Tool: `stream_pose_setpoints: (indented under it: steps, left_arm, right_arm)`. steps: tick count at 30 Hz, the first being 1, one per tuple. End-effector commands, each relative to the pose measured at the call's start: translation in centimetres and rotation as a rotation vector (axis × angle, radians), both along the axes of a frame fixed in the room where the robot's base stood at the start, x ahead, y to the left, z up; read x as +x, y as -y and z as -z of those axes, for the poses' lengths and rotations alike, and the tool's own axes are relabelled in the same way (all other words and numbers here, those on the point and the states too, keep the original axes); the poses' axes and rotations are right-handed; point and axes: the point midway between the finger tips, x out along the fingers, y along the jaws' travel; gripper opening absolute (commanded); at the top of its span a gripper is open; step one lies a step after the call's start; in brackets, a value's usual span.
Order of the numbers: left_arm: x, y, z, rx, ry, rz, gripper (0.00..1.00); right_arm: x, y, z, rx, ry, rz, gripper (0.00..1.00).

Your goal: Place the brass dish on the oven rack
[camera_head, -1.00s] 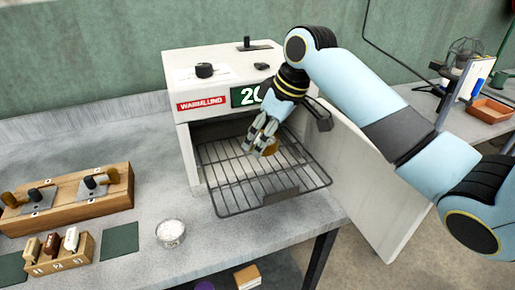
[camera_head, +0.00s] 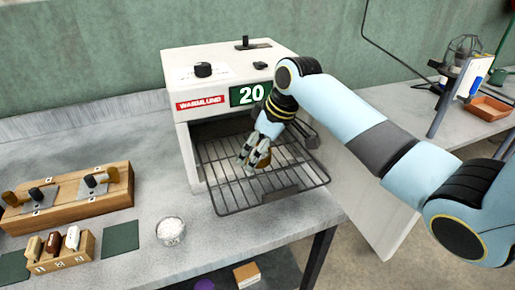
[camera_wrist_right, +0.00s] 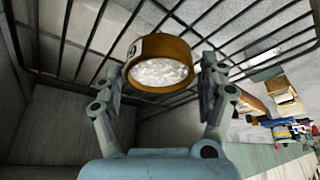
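The brass dish (camera_wrist_right: 160,66), a small round cup with white grain inside, sits between the two fingers of my right gripper (camera_wrist_right: 162,82) in the wrist view. In the head view my right gripper (camera_head: 254,156) points down over the pulled-out oven rack (camera_head: 222,193), and a bit of the dish (camera_head: 264,161) shows behind the fingers. The dish is over the rack's wires; I cannot tell whether it touches them. The white oven (camera_head: 215,62) is open and its display reads 20. My left gripper is out of view.
The open oven door (camera_head: 375,215) hangs at the right. A clear bowl of white grains (camera_head: 170,232) stands on the bench left of the rack.

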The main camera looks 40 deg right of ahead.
Motion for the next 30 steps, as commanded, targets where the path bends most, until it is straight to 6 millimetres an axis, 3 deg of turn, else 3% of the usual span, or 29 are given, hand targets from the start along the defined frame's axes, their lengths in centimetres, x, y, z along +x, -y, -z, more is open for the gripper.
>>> stream_pose_setpoints:
  steps: [13,24,30]
  left_arm:
    - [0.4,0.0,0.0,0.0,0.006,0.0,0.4]
    - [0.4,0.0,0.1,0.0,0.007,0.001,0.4]
    - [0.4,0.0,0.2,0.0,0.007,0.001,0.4]
  right_arm:
    - [-0.2,0.2,-0.9,-0.002,0.001,0.0,0.86]
    - [-2.8,1.6,-8.1,-0.004,0.004,-0.001,0.86]
    - [-3.8,2.0,-10.7,-0.002,0.002,0.0,0.86]
